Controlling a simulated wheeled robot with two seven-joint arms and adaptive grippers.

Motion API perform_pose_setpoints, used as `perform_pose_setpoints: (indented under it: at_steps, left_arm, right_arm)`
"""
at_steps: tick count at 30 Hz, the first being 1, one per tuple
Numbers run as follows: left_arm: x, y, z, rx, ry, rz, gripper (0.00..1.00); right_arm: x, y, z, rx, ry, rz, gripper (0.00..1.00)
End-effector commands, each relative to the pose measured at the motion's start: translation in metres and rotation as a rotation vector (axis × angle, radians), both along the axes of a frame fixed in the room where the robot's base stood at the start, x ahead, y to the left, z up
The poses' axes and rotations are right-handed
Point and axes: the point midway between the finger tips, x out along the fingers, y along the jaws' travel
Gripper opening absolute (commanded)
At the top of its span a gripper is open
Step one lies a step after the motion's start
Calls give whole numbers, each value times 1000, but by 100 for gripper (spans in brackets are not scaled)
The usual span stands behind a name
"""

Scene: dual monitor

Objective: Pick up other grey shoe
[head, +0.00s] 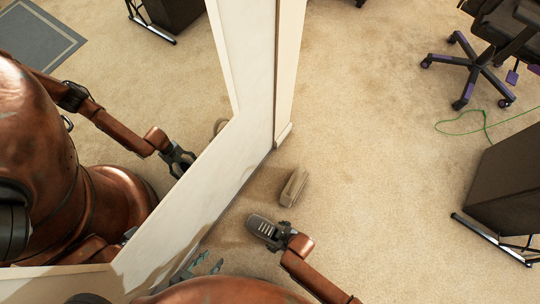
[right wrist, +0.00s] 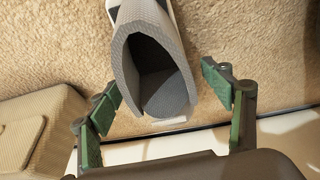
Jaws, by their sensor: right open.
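A grey shoe (head: 262,226) with pale stripes lies on the carpet near the foot of the mirror. In the right wrist view, the shoe (right wrist: 150,70) shows its dark opening towards the camera. My right gripper (head: 272,234) is at the shoe. Its green-padded fingers (right wrist: 165,110) are open and spread to either side of the shoe's opening, with gaps visible. My left gripper (head: 208,263) is low beside the mirror, partly cut off by my body; its finger spacing is unclear.
A beige, block-like object (head: 293,187) lies beyond the shoe, and also shows in the right wrist view (right wrist: 38,130). A large mirror (head: 235,150) stands close on the left, reflecting me. An office chair (head: 487,65), green cable (head: 485,125) and dark cabinet (head: 510,185) are right. Open carpet lies between.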

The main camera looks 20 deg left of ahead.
Motion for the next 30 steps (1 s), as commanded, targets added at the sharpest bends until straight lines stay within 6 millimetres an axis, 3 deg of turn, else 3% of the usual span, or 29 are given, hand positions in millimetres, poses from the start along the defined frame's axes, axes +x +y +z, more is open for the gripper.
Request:
perform_pose_setpoints:
  at_steps: [3,14,30]
  left_arm:
    - [-4,1,-8,0,-28,-9,40]
    - [-4,1,-7,-1,-54,-13,40]
    - [-5,2,-8,-1,-53,-13,40]
  right_arm:
    - [0,3,-10,0,2,1,73]
    - [2,5,-10,1,-1,1,73]
    - [1,5,-10,0,-1,0,36]
